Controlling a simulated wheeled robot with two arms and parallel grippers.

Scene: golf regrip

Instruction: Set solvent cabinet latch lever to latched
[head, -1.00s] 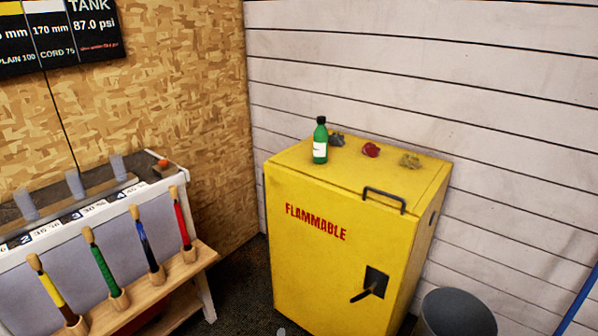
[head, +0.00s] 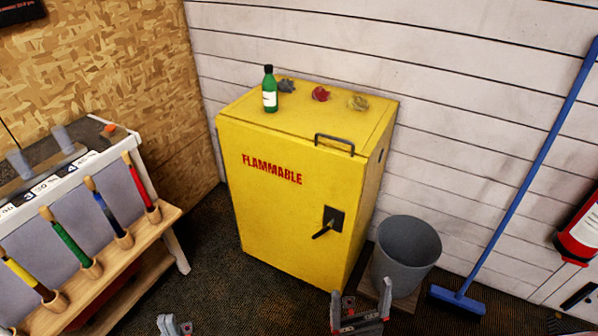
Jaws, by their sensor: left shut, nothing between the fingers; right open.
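The yellow solvent cabinet (head: 285,205) stands in the middle of the head view, its door marked FLAMMABLE. The black latch lever (head: 323,230) sits on a dark plate at the right of the door and slants down to the left. My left gripper (head: 176,322) is at the bottom edge, shut and empty, only partly in view. My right gripper (head: 359,308) is at the bottom, right of centre, open and empty. It is below the lever in the picture and apart from it.
A grey bin (head: 406,255) stands right of the cabinet. A blue broom (head: 530,180) leans on the wall, near a red extinguisher (head: 580,232). A green bottle (head: 269,90) and crumpled rags are on the cabinet.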

